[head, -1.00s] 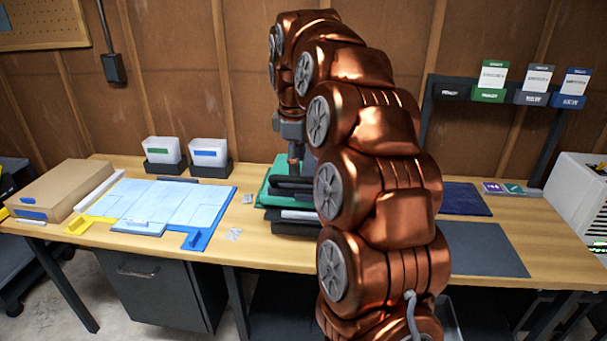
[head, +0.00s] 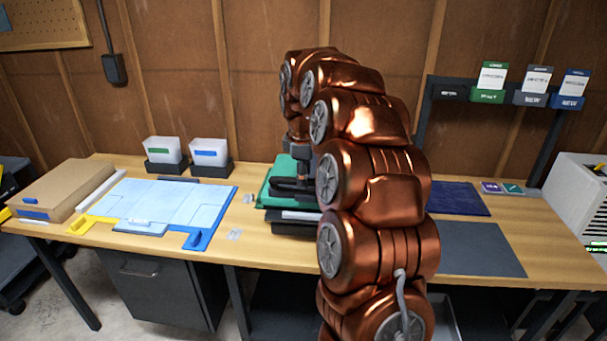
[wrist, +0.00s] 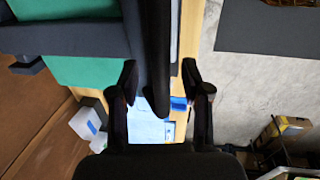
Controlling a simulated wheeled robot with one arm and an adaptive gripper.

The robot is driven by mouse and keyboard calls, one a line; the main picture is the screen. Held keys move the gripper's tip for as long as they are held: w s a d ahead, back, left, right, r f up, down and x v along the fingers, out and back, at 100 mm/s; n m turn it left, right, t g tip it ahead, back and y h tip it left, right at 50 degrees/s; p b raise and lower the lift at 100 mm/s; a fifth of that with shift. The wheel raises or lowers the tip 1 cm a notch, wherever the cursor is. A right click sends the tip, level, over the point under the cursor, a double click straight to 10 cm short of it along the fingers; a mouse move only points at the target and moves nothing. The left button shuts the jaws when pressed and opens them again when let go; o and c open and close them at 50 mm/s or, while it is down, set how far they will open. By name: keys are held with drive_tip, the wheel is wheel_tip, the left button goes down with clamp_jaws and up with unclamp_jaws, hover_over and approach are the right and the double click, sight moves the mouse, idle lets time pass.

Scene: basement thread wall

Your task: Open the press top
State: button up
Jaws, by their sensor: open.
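The press (head: 283,214), a stack of green and dark layers, stands mid-table, its right side hidden behind my arm. In the wrist view its green surface (wrist: 95,71) and a broad dark band (wrist: 70,38) fill the upper left. My gripper (wrist: 160,75) is open, one finger on each side of a long dark bar (wrist: 156,45). The bar seems to belong to the press; I see no clear contact with the fingers. In the head view my gripper is low over the press and mostly hidden by the arm. How the press top lies is hard to tell.
A pale blue sheet (head: 160,205) with yellow and blue corner pieces lies left of the press. Two white bins (head: 209,152) stand behind it. A cardboard box (head: 58,187) is at the far left. Dark mats (head: 480,250) lie to the right, below a card rack (head: 448,92).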

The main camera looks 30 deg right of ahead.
drive_tip(key=shift+f, duration=0.4)
clamp_jaws()
idle(0.5)
